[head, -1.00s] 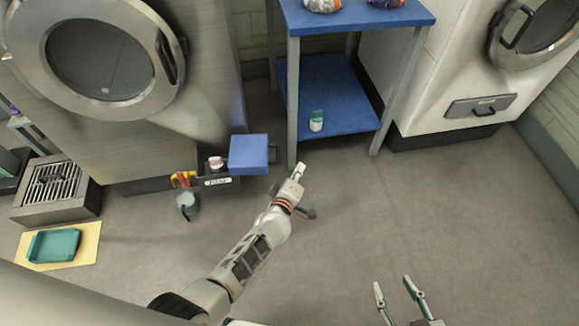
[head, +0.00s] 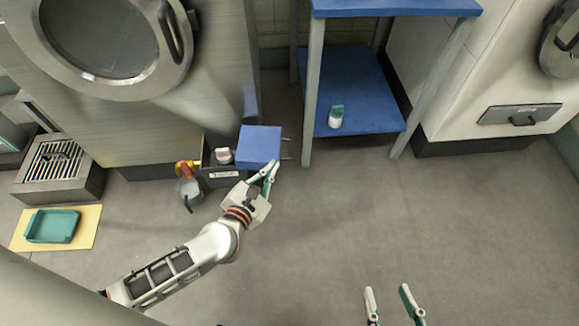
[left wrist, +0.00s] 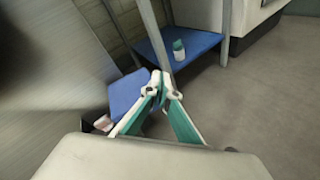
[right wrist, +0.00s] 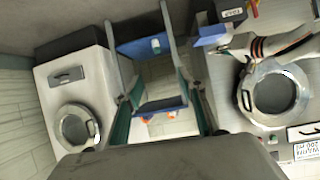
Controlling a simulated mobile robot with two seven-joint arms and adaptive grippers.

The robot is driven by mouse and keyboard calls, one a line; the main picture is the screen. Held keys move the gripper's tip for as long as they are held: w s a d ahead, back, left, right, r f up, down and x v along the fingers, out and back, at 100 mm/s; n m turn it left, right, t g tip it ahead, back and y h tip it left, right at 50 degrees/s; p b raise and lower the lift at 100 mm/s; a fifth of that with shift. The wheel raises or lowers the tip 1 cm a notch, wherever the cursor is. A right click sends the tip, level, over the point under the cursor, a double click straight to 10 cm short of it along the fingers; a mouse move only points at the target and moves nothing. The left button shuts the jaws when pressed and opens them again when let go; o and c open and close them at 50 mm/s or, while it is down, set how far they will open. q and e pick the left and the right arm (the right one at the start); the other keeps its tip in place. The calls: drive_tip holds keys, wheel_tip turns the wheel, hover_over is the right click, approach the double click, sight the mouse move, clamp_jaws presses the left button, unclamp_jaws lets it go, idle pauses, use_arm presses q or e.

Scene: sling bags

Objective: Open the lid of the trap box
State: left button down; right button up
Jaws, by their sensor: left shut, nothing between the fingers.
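The trap box (head: 218,180) is a dark box with a white label, on the floor against the steel machine. Its blue lid (head: 259,146) sits over the right side; the left part is uncovered, with a pink-and-white item (head: 223,155) inside. I cannot tell how the lid is joined. My left gripper (head: 271,171) is shut and empty at the lid's lower right edge; contact is unclear. The left wrist view shows the lid (left wrist: 126,92) just left of the closed fingertips (left wrist: 160,78). My right gripper (head: 388,291) is open and empty over bare floor, far from the box.
A blue rack (head: 350,100) with a green-and-white bottle (head: 336,117) on its lower shelf stands right of the box; its leg (head: 311,100) is close. A grey jug (head: 189,191) and yellow-red item (head: 187,169) lie left. A teal tray (head: 52,226) is far left.

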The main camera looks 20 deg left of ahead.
use_arm(q)
drive_tip(key=s+f+n+g+b, duration=0.1)
drive_tip(key=s+f+n+g, duration=0.2)
drive_tip(key=f+n, duration=0.35)
drive_tip(key=r+b+x, duration=0.1)
drive_tip(key=b+x, duration=0.2)
drive_tip(key=x, duration=0.9)
drive_tip(key=shift+w+m+b, duration=0.35)
drive_tip(key=shift+w, duration=0.15)
use_arm(e)
drive_tip(key=shift+s+a+m+t+y, duration=0.1)
drive_tip(key=shift+s+a+m+y, duration=0.1)
drive_tip(key=shift+a+m, duration=0.6)
drive_tip(key=shift+s+a+m+t+y, duration=0.1)
drive_tip(key=shift+s+a+m+y, duration=0.1)
drive_tip(key=shift+a+m, duration=0.65)
drive_tip(key=shift+s+a+m+t+y, duration=0.1)
drive_tip(key=shift+s+a+m+y, duration=0.1)
drive_tip(key=shift+a+m, duration=0.6)
use_arm(q)
drive_tip(key=shift+d+f, duration=0.1)
